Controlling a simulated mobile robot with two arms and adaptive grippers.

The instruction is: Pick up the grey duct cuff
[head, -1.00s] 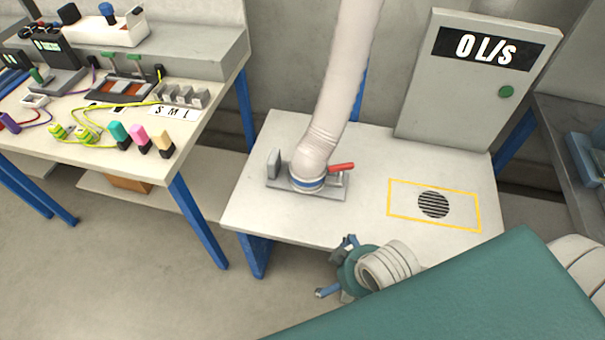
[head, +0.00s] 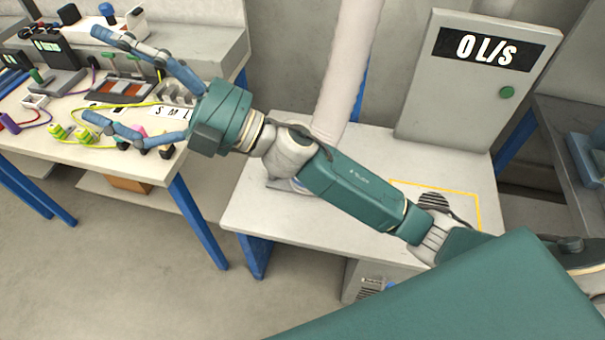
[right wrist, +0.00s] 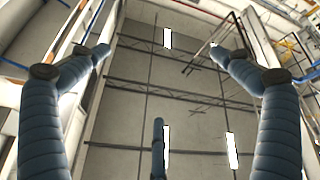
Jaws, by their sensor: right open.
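A pale duct hose (head: 350,75) hangs down over the low white table in the head view. Its lower end, where the grey cuff sits, is almost wholly hidden behind my right arm; only a bit of the grey base and a bluish edge shows under the arm. My right gripper (head: 94,73) is open and empty, its blue fingers spread above the workbench at the left, well left of the duct's foot. In the right wrist view the gripper (right wrist: 158,52) shows its fingers wide apart, with only ceiling and walls behind them. My left gripper is not in view.
The workbench (head: 120,168) at the left holds cables, coloured plugs and small devices. The low table (head: 245,215) has a yellow-framed vent (head: 433,200), partly hidden by my arm. A grey cabinet (head: 470,110) reading 0 L/s stands at its back right.

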